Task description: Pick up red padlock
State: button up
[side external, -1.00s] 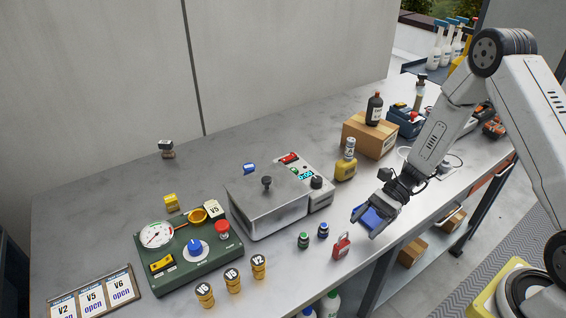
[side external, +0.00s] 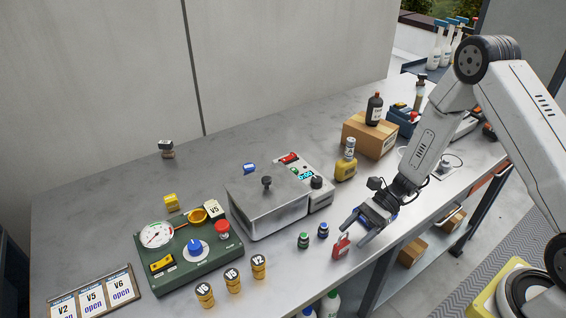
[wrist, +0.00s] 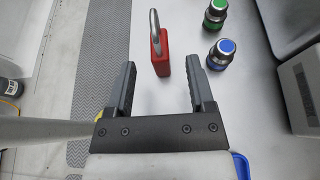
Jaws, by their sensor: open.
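The red padlock (side external: 341,246) with its grey shackle stands upright near the front edge of the metal table in the side view. In the wrist view the padlock (wrist: 161,56) lies ahead of the fingertips, about in line with the gap between them. My gripper (side external: 352,231) is open and empty, and its fingers reach toward the padlock from the right. In the wrist view my gripper (wrist: 162,75) shows both fingers apart with the padlock at the far end of the gap.
A blue-capped bottle (side external: 323,230) and a green-capped bottle (side external: 303,240) stand just left of the padlock. A metal box (side external: 262,206) with a knob is behind them. A yellow bottle (side external: 346,163) and cardboard box (side external: 366,138) are farther back. The table's front edge is close.

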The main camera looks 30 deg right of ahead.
aim_at(348, 240)
jog(key=shift+x, duration=2.25)
jog(key=shift+r, duration=0.1)
jog(key=shift+c, duration=0.2)
grip_shut()
